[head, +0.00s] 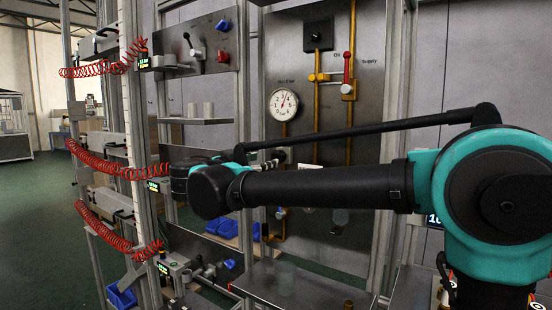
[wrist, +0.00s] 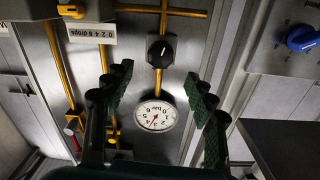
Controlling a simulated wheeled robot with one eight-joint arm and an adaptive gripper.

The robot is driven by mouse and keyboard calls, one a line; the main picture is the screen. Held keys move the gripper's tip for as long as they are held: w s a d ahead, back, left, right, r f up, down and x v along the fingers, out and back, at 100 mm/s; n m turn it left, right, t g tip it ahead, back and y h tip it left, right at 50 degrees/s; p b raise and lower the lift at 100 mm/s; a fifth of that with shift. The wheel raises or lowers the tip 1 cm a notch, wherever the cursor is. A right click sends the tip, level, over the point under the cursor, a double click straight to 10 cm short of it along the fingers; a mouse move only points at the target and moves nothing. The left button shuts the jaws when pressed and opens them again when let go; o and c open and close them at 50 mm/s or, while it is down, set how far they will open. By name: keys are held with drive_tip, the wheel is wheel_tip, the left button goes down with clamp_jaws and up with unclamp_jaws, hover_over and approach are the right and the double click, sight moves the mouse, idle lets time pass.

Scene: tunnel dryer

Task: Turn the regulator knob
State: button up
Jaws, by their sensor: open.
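The regulator knob (wrist: 160,53) is a round black knob with a white mark, on a yellow pipe on the grey panel. In the wrist view, which is upside down, it lies between my fingers' lines and beyond their tips. My gripper (wrist: 160,84) is open and empty, with green ribbed pads on both sides. The white dial gauge (wrist: 155,116) sits beside the knob; it also shows in the head view (head: 283,104). In the head view my arm covers the area below the gauge, and I cannot make out the knob there.
A red-handled valve lever (head: 347,68) and another black knob (head: 318,35) are on the same panel. A blue knob (wrist: 302,38) is on a neighbouring plate. A drops label (wrist: 92,33) is near the pipes. Red coiled hoses (head: 100,156) hang at the left. A metal shelf (head: 290,285) juts out below.

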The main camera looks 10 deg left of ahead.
drive_tip(key=x, duration=0.7)
drive_tip(key=shift+w, duration=0.35)
drive_tip(key=c, duration=1.2)
